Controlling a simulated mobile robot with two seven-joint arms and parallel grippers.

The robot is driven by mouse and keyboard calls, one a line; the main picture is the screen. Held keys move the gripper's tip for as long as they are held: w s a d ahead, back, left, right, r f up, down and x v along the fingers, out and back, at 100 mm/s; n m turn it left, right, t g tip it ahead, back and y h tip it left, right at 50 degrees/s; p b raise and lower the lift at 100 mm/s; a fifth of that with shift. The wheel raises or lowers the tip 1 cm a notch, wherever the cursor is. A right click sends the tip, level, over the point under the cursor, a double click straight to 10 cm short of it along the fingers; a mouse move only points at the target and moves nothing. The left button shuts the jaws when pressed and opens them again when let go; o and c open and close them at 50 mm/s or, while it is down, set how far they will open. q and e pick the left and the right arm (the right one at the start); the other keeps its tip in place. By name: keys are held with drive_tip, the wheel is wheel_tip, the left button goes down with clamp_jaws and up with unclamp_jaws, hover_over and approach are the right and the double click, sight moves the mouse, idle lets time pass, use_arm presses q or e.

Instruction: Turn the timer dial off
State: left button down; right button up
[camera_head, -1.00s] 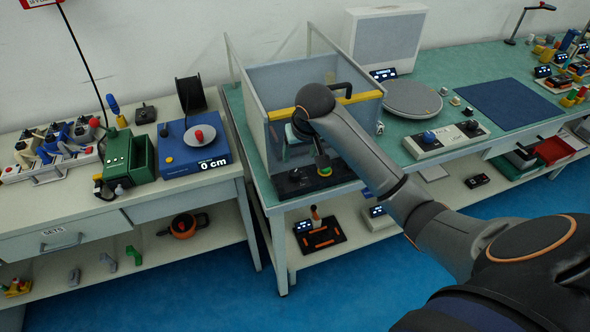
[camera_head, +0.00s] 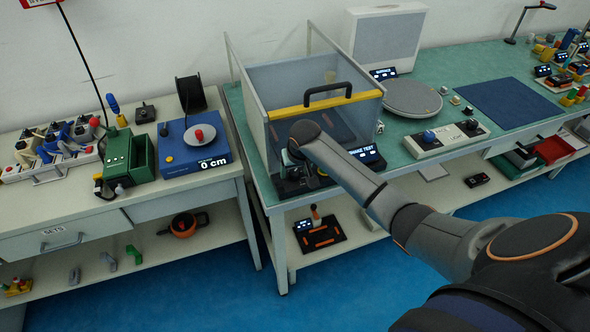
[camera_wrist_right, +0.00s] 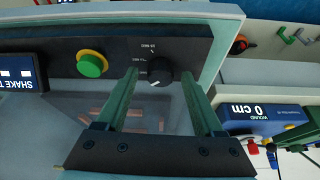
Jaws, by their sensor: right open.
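The timer dial (camera_wrist_right: 159,71) is a round black knob with a white pointer mark on a black panel (camera_wrist_right: 118,44) with small white labels. My right gripper (camera_wrist_right: 160,76) is open. Its two green fingers stand on either side of the dial in the right wrist view, with gaps visible. I cannot tell whether the fingertips reach the panel. In the head view, my right gripper (camera_head: 293,168) is down at the panel at the front of the clear-walled box, mostly hidden by my wrist. The dial is hidden there. My left gripper is not in view.
A green button with a yellow ring (camera_wrist_right: 91,64) is beside the dial. The SHAKE TEST display (camera_head: 367,155) stands at the panel's right end. The box has a yellow bar (camera_head: 325,104) with a black handle. A blue winder (camera_head: 194,146) reading 0 cm stands on the left bench.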

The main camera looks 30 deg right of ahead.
clamp_jaws()
idle(0.5)
